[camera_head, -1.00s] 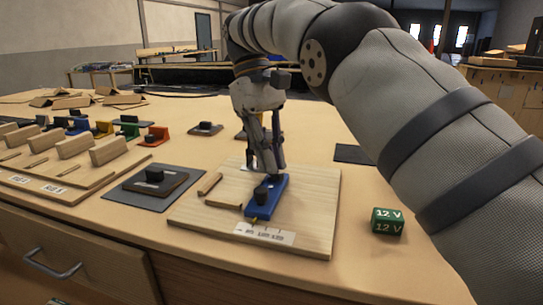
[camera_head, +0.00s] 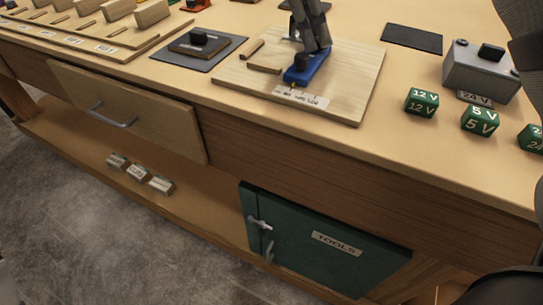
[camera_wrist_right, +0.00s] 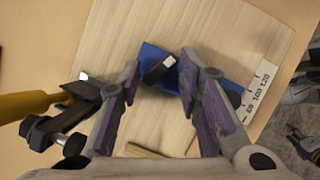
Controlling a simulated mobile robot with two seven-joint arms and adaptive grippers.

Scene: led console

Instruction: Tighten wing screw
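A blue slide block (camera_head: 306,69) lies on a light wooden board (camera_head: 345,95). It also shows in the wrist view (camera_wrist_right: 155,52). A dark round knob (camera_head: 302,59) sits near its front end, above the scale label (camera_head: 302,97). My right gripper (camera_head: 312,42) points down over the block. In the wrist view its fingers (camera_wrist_right: 160,75) stand apart, one on each side of a small black piece (camera_wrist_right: 158,70), which may be the wing screw. It is closer to the right finger; I cannot tell whether they touch. My left gripper is not in view.
A black fixture with a yellow handle (camera_wrist_right: 35,103) is at the left of the wrist view. Wooden strips (camera_head: 262,56) lie beside the block. A dark mat with a knobbed plate (camera_head: 198,46) is left, green voltage cubes (camera_head: 421,102) and a grey box (camera_head: 481,72) right.

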